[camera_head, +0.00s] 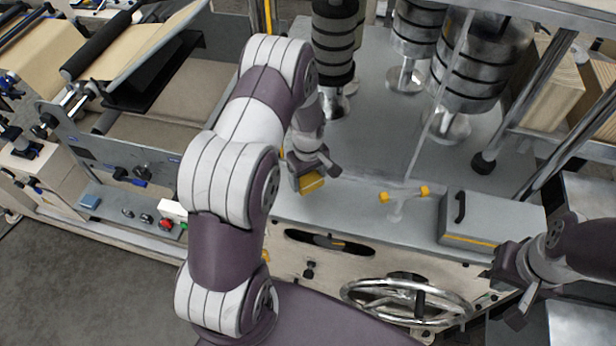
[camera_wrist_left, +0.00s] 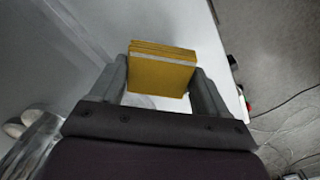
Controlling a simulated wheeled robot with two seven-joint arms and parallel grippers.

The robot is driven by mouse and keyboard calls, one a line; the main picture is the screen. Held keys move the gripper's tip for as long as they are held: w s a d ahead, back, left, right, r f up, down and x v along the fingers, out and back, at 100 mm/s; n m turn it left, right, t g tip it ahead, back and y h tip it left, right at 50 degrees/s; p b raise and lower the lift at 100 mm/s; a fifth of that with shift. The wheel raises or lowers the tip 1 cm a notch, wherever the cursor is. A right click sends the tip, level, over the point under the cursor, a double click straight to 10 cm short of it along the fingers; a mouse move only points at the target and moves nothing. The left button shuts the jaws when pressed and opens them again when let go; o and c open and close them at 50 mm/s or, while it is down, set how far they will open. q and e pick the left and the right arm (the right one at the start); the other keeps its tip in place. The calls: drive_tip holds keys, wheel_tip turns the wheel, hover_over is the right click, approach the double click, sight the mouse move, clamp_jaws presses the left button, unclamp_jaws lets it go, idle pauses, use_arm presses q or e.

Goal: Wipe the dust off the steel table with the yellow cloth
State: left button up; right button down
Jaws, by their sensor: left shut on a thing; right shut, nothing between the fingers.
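The yellow cloth (camera_head: 311,183) is a small folded block between the fingers of my left gripper (camera_head: 308,170), near the left front edge of the steel table (camera_head: 365,165). In the left wrist view the cloth (camera_wrist_left: 162,68) sits squarely between both fingertips (camera_wrist_left: 160,80), with the grey table top (camera_wrist_left: 50,50) to its left. I cannot tell whether the cloth touches the table. My right gripper (camera_head: 508,298) is shut and empty at the right, beside the table's front corner. I cannot make out dust clearly on the grey top.
Stacked dark cylinders (camera_head: 335,45) and steel cylinders (camera_head: 480,65) stand at the back. A yellow-ended fitting (camera_head: 403,194) and a grey box with a handle (camera_head: 490,222) are on the right front. A handwheel (camera_head: 408,300) is below. The middle of the top is clear.

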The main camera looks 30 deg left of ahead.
use_arm(q)
drive_tip(key=shift+r, duration=0.25)
wheel_tip(320, 180, up, 3)
drive_tip(key=shift+r+p, duration=0.1)
drive_tip(key=shift+p, duration=1.05)
